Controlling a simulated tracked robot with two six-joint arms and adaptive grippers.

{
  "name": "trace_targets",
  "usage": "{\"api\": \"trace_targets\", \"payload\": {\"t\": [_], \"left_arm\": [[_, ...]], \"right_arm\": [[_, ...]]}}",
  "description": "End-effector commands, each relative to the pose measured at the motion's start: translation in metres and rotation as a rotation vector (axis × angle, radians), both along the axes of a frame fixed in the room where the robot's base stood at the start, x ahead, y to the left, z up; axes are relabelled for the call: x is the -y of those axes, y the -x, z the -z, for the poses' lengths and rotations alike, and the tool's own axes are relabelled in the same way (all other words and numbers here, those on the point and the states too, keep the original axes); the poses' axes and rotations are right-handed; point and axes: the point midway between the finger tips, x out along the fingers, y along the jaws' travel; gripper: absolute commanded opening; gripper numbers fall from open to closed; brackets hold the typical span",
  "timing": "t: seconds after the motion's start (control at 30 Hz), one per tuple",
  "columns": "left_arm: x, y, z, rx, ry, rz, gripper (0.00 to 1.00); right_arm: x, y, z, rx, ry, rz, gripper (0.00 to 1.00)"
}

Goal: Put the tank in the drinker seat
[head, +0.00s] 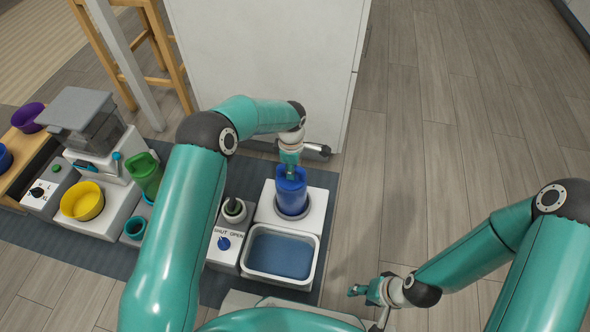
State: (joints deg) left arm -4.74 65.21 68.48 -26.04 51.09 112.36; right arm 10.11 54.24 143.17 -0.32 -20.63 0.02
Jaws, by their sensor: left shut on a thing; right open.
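The blue tank (291,196) stands upright at the round seat of the white drinker (262,212), right of centre in the head view. Its lower end is at the seat's ring; I cannot tell whether it is fully down. My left gripper (290,174) is shut on the top of the tank, from above. The drinker's front basin (245,262) has a white rim and blue water in it. My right gripper (362,291) is open and empty, low over the floor to the right of the drinker.
A valve block (222,243) marked SHUT and OPEN adjoins the drinker. Left of my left arm are a green container (146,174), a yellow bowl (81,201), a grey-topped feeder (85,108) and a purple bowl (27,117). A white cabinet (265,60) stands behind. The floor at right is clear.

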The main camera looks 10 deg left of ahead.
Motion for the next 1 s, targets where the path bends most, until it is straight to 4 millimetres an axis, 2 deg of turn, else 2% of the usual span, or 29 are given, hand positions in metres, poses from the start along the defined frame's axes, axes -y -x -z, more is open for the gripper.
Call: {"api": "trace_targets", "payload": {"t": [0.07,0.1,0.2,0.23,0.5,0.67,0.77,1.0], "left_arm": [[0.0,0.0,0.003,0.001,0.0,0.0,0.0],[0.0,0.0,0.002,0.0,0.0,0.0,0.27],[0.0,0.0,0.002,0.0,0.0,0.001,0.44],[0.0,0.0,0.002,0.0,0.0,0.001,0.46],[0.001,0.0,0.001,0.0,0.0,0.001,0.46],[0.001,-0.001,-0.008,0.001,0.0,0.001,0.46],[0.001,-0.001,-0.023,0.004,0.0,0.001,0.46],[0.001,-0.001,-0.072,0.003,0.0,0.002,0.46]], "right_arm": [[0.0,0.0,0.004,0.0,0.0,0.0,0.46],[0.0,0.0,0.002,0.0,0.0,0.0,0.46],[0.0,0.0,0.002,0.0,0.0,0.0,0.46],[0.0,0.0,0.002,0.0,0.0,0.0,0.46],[0.0,0.0,0.001,0.0,0.0,0.0,0.46],[0.0,0.0,-0.004,0.0,0.0,0.0,0.46],[0.0,0.0,-0.009,0.0,0.0,0.0,0.46],[0.0,0.0,-0.027,0.0,0.0,0.0,0.46]]}}
